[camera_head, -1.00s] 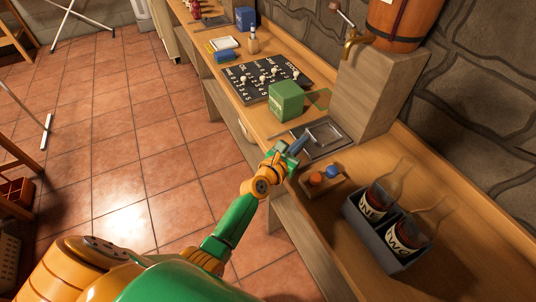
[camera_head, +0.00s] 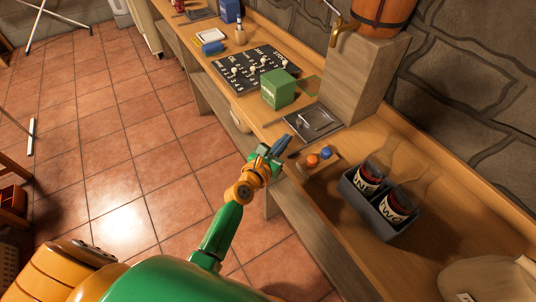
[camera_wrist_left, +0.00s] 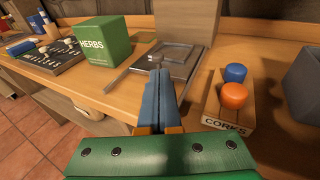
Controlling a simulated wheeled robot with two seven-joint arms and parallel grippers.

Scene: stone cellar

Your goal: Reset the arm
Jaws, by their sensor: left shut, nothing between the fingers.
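My left gripper (camera_head: 283,144) is shut and empty. It is over the front edge of the wooden counter (camera_head: 440,243), in front of a grey metal tray (camera_head: 296,131). In the left wrist view its blue fingers (camera_wrist_left: 158,85) are together and point at the tray. The green arm comes in from the bottom left in the head view. My right gripper is not in either view.
A CORKS holder (camera_head: 306,173) has an orange and a blue cork. A grey crate (camera_head: 350,197) holds two bottles. A barrel (camera_head: 380,14) stands on a block. The tiled floor (camera_head: 130,150) is open.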

